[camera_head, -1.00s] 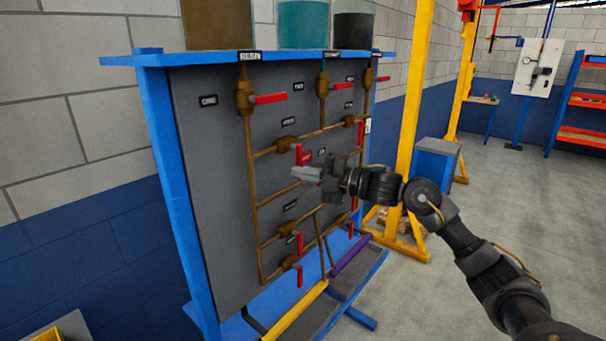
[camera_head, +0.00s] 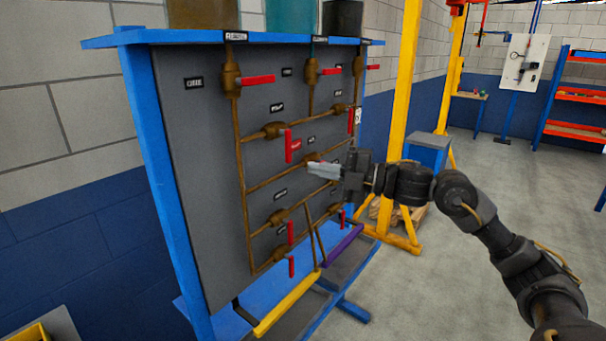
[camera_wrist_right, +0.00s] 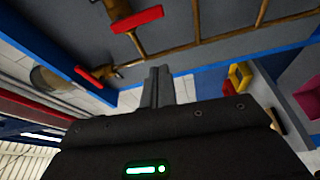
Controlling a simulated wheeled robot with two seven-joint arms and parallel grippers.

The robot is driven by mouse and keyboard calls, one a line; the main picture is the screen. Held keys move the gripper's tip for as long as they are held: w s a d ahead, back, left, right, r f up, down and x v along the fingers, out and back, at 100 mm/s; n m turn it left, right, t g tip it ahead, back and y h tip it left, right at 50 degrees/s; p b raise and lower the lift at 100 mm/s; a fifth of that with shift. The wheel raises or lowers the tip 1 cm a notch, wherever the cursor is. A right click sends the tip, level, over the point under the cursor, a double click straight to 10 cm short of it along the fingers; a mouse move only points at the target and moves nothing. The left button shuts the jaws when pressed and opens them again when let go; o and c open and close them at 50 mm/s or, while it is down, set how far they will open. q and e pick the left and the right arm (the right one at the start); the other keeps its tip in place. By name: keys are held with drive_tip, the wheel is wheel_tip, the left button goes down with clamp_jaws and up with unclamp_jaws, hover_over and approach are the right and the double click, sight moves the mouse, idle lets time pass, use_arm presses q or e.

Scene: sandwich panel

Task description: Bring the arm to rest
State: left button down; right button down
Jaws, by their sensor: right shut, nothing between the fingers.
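My right arm (camera_head: 490,235) reaches in from the right in the head view. Its right gripper (camera_head: 312,169) is shut and empty, with its fingers pointing left in front of the pipe panel (camera_head: 190,170). In the wrist view the closed fingers (camera_wrist_right: 158,85) show in the middle, with nothing between them. In the head view the fingertips overlap the pipes near a red valve handle (camera_head: 289,146); whether they touch anything cannot be told. My left gripper is not in view.
The panel has a blue frame (camera_head: 170,190), brown pipes and several red handles. Tanks (camera_head: 202,14) stand on its top shelf. A yellow post (camera_head: 405,90) and a blue box (camera_head: 427,150) stand behind the arm. Grey floor (camera_head: 510,190) is open at the right.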

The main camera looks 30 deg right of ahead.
drive_tip(key=shift+s+d, duration=0.3)
drive_tip(key=shift+s, duration=0.1)
